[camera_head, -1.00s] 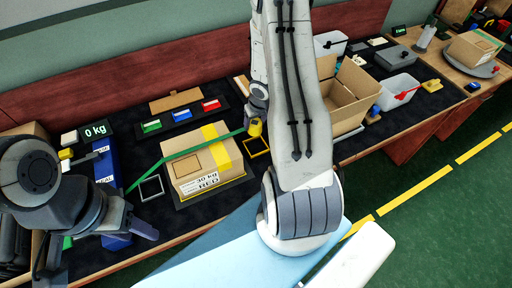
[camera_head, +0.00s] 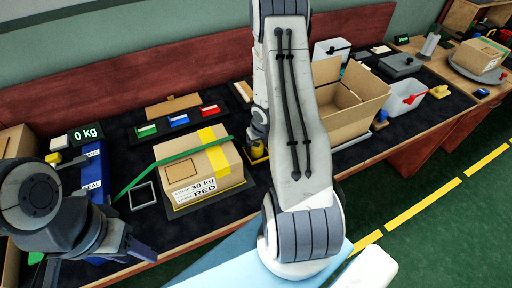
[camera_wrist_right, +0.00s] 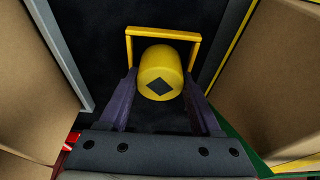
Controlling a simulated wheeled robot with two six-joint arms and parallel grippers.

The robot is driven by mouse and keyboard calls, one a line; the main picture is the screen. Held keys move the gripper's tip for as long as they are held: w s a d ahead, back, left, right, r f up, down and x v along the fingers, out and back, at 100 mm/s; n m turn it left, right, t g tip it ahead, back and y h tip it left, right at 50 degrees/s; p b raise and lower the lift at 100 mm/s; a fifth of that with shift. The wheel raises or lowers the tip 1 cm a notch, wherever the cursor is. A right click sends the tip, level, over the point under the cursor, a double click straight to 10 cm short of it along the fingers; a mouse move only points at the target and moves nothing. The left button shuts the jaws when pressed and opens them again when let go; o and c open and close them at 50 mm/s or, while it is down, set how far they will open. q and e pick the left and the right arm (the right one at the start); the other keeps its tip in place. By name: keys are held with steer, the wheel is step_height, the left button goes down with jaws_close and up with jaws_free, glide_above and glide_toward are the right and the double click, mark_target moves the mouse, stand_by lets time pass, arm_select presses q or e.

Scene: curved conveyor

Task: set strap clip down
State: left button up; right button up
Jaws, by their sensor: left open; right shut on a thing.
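The yellow strap clip (camera_wrist_right: 160,68), a rounded block with a black diamond, is between the fingers of my right gripper (camera_wrist_right: 161,88) in the right wrist view. A square yellow outline (camera_wrist_right: 163,31) lies on the dark mat around its far side. In the head view, my right gripper (camera_head: 258,143) is low over that outline, right of the strapped carton (camera_head: 202,170); the clip is mostly hidden there. Whether the clip touches the mat is unclear. A green strap (camera_head: 165,166) runs over the carton. My left gripper (camera_head: 138,248) is open and empty at the lower left.
An open cardboard box (camera_head: 348,103) stands right of my right arm. Green, blue and red pieces (camera_head: 178,120) lie behind the carton. A scale display (camera_head: 88,135) reads 0 kg. An empty grey square outline (camera_head: 143,195) lies left of the carton.

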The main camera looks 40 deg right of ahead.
steer(key=shift+f, duration=0.15)
steer(key=o, duration=1.5)
steer(key=shift+c, duration=0.2)
steer(key=d+p+v, duration=0.1)
steer(key=p+v, duration=0.6)
steer(key=v, duration=0.5)
steer(key=a+r+n, duration=0.2)
steer(key=a+r, duration=0.5)
steer(key=a, duration=0.3)
steer(key=a+r+n, duration=0.3)
steer(key=a+r, duration=0.4)
steer(key=a, duration=0.3)
steer(key=s+a+r+n+g+y, duration=0.1)
steer(key=s+a+r+n, duration=0.1)
steer(key=s+a, duration=0.5)
steer(key=s+a+r+n+g, duration=0.2)
steer(key=s+a+r, duration=0.3)
steer(key=s, duration=0.6)
steer(key=shift+a+n+y, duration=0.4)
steer(key=shift+a+n, duration=0.2)
steer(key=shift+a, duration=0.6)
